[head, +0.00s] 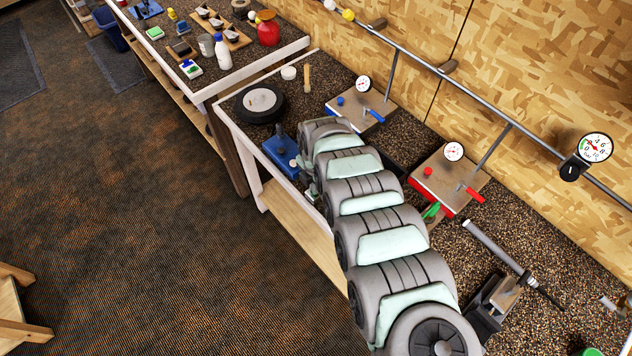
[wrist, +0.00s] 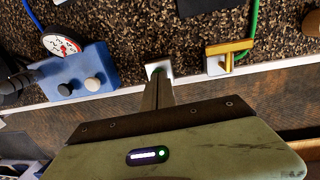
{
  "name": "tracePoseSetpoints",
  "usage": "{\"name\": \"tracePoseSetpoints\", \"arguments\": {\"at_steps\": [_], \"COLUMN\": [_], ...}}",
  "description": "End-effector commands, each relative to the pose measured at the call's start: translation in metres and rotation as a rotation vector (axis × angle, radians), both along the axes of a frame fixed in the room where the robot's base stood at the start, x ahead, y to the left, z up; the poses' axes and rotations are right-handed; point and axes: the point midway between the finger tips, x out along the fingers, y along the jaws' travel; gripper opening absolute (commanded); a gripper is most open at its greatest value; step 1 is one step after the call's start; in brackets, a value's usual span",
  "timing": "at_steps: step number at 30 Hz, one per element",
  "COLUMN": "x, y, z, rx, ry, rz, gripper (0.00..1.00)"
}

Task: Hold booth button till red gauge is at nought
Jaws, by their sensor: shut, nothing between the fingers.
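In the head view a wooden booth box with a red-edged front (head: 443,183) stands on the right bench. It carries a red button (head: 428,171), a red lever (head: 475,195) and a round white gauge (head: 453,151), whose needle is too small to read. A similar box (head: 366,105) with blue button and lever stands farther back. My gripper (wrist: 160,82) is shut and empty in the wrist view. Its tips are at a small white plate with a green spot (wrist: 157,68) on the bench's front edge; I cannot tell whether they touch. My arm hides the gripper in the head view.
A blue box (wrist: 77,77) with two knobs and a gauge (wrist: 60,43) is left of my gripper in the wrist view. A brass fitting (wrist: 229,49) with a green hose is right. A rail with a larger gauge (head: 596,148) runs along the wall.

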Motion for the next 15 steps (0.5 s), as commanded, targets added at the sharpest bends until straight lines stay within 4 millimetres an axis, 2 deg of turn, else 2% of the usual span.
{"name": "tracePoseSetpoints", "arguments": {"at_steps": [1, 3, 5, 15], "x": [0.0, 0.002, 0.003, -0.003], "y": [0.001, 0.003, 0.002, 0.0], "z": [0.018, 0.034, 0.041, 0.107], "rx": [0.0, -0.001, -0.002, -0.004], "ry": [-0.001, -0.006, -0.011, -0.016], "rz": [0.003, 0.006, 0.007, 0.007], "gripper": [0.0, 0.0, 0.0, 0.0]}}
